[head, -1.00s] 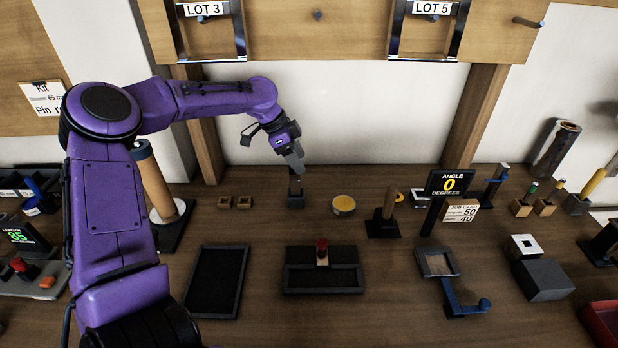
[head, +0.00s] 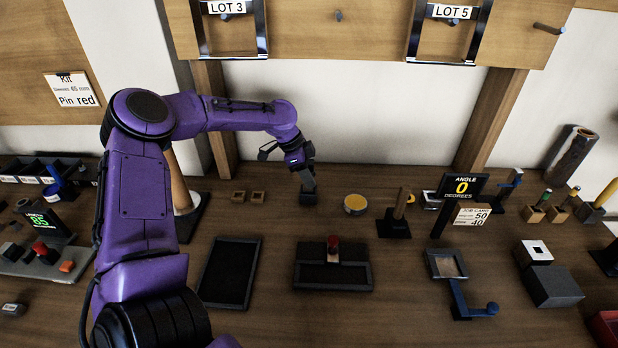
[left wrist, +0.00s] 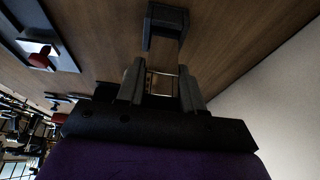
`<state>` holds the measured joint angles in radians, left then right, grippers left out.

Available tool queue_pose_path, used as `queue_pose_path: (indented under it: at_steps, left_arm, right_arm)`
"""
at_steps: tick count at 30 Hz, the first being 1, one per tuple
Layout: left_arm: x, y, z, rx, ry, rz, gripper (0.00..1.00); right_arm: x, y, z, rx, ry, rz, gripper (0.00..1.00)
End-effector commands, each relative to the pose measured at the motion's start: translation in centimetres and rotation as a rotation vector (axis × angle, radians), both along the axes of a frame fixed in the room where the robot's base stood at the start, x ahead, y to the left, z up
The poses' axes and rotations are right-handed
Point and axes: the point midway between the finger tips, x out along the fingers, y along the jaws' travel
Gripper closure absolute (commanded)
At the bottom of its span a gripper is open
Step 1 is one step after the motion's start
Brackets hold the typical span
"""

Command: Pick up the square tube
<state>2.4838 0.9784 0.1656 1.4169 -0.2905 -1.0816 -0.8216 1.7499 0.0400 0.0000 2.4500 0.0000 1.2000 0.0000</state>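In the head view, my left gripper (head: 305,176) points down just above the holder (head: 307,197) at the back of the bench, and the fingers hide most of the tube. My right gripper is not in view.
A yellow-topped round tin (head: 355,204) and a wooden post on a black base (head: 394,228) stand right of the holder. Two small wooden blocks (head: 248,196) lie left. A black tray (head: 229,272) and a fixture with a red knob (head: 333,268) lie in front.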

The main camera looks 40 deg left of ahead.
Motion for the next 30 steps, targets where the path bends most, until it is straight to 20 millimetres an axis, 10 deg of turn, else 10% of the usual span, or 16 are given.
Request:
queue_pose_path:
  at_steps: [14, 29, 30]
  left_arm:
    - [0.1, 0.0, 1.2, 0.001, -0.003, -0.001, 1.00]
    - [-4.0, -3.5, 9.6, 0.003, -0.006, -0.003, 1.00]
    - [-4.6, -4.0, 11.0, 0.002, 0.002, -0.003, 1.00]
  right_arm:
    - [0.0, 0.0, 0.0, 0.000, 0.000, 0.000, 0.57]
    - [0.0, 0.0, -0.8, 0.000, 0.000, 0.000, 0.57]
    - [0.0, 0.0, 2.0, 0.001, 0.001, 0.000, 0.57]
